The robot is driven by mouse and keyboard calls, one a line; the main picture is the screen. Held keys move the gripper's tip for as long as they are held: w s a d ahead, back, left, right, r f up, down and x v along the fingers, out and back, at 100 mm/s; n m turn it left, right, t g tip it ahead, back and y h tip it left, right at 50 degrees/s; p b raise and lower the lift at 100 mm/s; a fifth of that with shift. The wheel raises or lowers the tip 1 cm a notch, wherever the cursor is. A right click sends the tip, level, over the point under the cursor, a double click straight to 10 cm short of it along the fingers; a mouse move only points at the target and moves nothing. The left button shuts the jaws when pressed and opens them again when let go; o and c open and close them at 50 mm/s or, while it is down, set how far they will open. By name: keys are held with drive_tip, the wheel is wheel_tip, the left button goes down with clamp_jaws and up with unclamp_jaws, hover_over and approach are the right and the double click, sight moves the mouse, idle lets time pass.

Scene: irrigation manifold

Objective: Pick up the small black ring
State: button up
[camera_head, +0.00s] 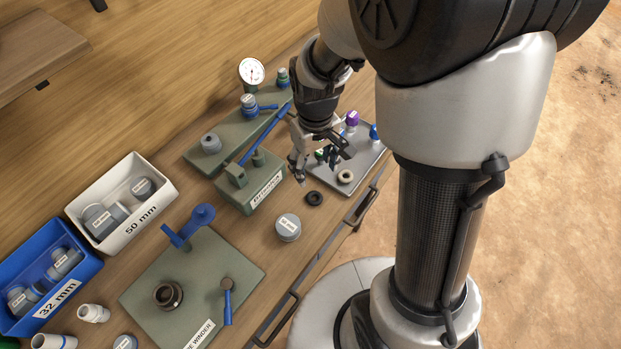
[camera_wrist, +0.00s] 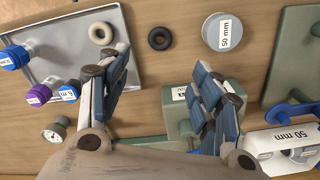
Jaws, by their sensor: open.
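The small black ring (camera_head: 314,198) lies flat on the wooden bench, between a grey round cap and the grey tray. In the wrist view the black ring (camera_wrist: 160,39) lies at top centre, clear of other things. My gripper (camera_head: 318,170) hangs above the bench, a little behind the ring. In the wrist view my gripper (camera_wrist: 160,82) has its two fingers spread wide and nothing between them. The ring is beyond the fingertips and apart from them.
A beige ring (camera_head: 345,176) sits on the grey tray (camera_head: 366,161) to the right. The grey 50 mm cap (camera_head: 288,227) stands to the left. A green block (camera_head: 250,190) with a label stands behind. The bench around the black ring is bare.

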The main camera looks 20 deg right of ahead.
drive_tip(key=b, duration=0.3)
hover_over(315, 200)
drive_tip(key=f, duration=0.8)
drive_tip(key=shift+w+a, duration=0.15)
drive_tip(key=shift+w, duration=0.05)
wheel_tip(315, 200, down, 5)
drive_tip(key=shift+s+f+b, duration=0.15)
drive_tip(key=shift+b, duration=0.85)
drive_tip(key=shift+c, duration=0.6)
drive_tip(key=c, duration=0.7)
